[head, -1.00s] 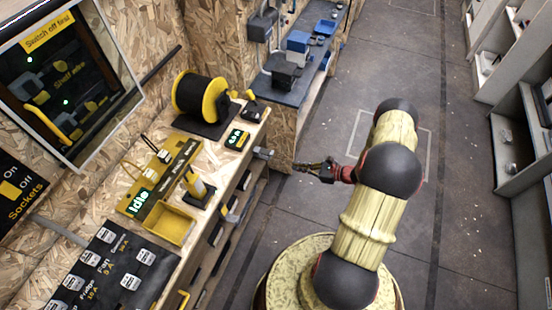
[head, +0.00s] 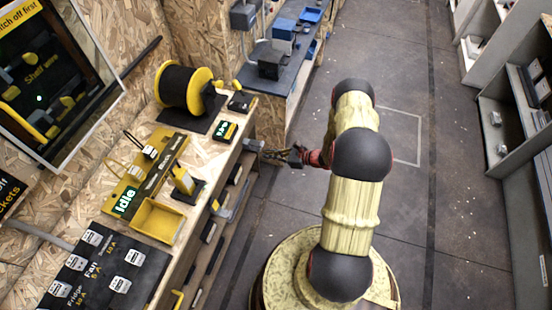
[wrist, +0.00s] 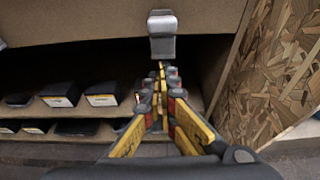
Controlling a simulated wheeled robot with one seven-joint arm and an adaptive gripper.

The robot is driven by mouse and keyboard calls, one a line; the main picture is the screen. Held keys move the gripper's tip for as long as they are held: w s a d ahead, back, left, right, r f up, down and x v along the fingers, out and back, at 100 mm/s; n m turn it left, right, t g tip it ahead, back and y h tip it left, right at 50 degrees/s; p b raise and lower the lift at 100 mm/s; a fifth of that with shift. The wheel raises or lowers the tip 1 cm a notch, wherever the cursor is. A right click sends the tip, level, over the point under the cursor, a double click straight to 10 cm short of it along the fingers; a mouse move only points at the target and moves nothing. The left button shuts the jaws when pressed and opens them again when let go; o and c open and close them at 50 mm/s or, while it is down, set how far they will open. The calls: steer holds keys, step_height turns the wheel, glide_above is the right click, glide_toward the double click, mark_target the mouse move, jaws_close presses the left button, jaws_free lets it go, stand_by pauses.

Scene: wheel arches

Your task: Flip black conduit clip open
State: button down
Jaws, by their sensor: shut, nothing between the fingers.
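A small grey clip-like fitting (head: 252,145) sticks out from the right end of the workbench. It also shows in the wrist view (wrist: 162,36), on the bench's front edge, with its lower flap hanging down. It looks grey rather than black, and I cannot tell for certain that it is the conduit clip. My gripper (head: 268,154) is just right of it in the head view. In the wrist view my gripper (wrist: 162,72) points at the space just below the fitting, fingers together and empty. I cannot tell whether the tips touch it.
The workbench (head: 205,180) carries a black cable reel with yellow flanges (head: 186,89), a yellow tray (head: 158,220) and switch panels. A shelf with dark boxes (wrist: 60,94) lies under the bench edge. A chipboard panel (wrist: 275,75) stands close on the right. The floor behind my arm is clear.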

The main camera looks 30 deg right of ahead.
mark_target(260, 150)
steer(key=shift+r, duration=1.55)
steer(key=shift+r, duration=0.1)
steer(key=shift+d+r+g+h+p, duration=0.1)
steer(key=shift+r+g+h+p, duration=0.2)
steer(key=shift+p, duration=0.25)
